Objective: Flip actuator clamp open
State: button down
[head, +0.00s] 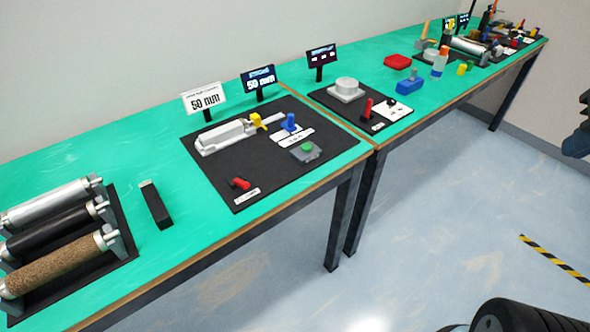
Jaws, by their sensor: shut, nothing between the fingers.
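A black board (215,165) on the green table carries a grey linear actuator (228,135) with a yellow piece (257,120) at its rod end. A blue piece (290,122) stands beside the rod. A grey box with a green button (307,149) sits to the front right, and a small red lever (240,183) at the front left. Which part is the clamp, and its position, are too small to tell. A dark part (577,138) at the right edge may belong to my arm. My gripper's fingers are not visible.
Three rollers (60,262) and a black block (156,205) lie on the left. A second board (330,98) with a red handle (368,109) stands right of the actuator board. Signs (204,99) line the back. Open floor (450,200) lies in front.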

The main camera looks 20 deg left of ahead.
aim_at(238, 182)
jog(key=z, duration=0.4)
jog(key=k, duration=1.5)
jog(key=u, duration=1.8)
jog(key=i, duration=0.5)
jog(key=z, duration=0.1)
